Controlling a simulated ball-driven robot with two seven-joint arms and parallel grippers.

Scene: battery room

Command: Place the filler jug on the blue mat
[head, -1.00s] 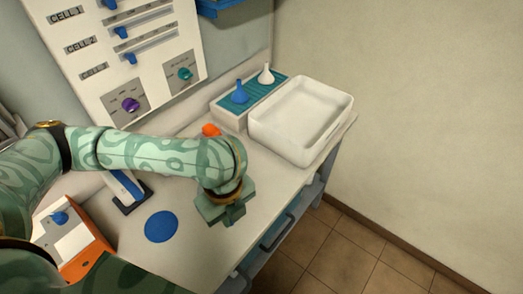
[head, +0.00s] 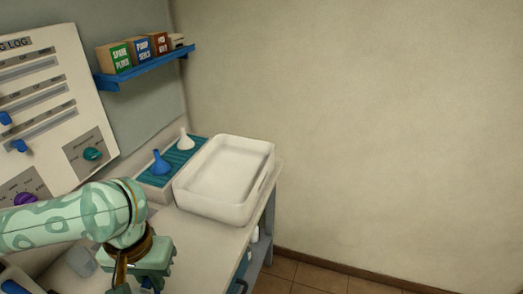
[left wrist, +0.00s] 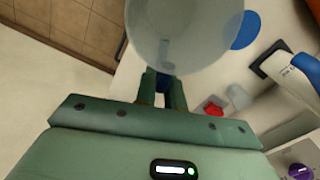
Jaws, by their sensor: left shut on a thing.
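My left gripper (left wrist: 161,92) is shut on a blue part, which looks like the handle of the translucent filler jug (left wrist: 185,28). The jug's pale round body fills the top middle of the left wrist view. In the head view my left gripper (head: 148,272) is at the lower left; the jug is mostly hidden or out of frame there. The round blue mat (left wrist: 246,30) lies on the bench, partly covered by the jug in the left wrist view. It is not seen in the head view now. My right gripper is not in view.
A white tray (head: 262,163) stands on the bench beside a teal-topped stand (head: 198,150) with a blue funnel (head: 161,163) and a white funnel (head: 185,140). A small translucent vessel (left wrist: 238,97) and a white-and-blue device (left wrist: 305,72) stand near the mat.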

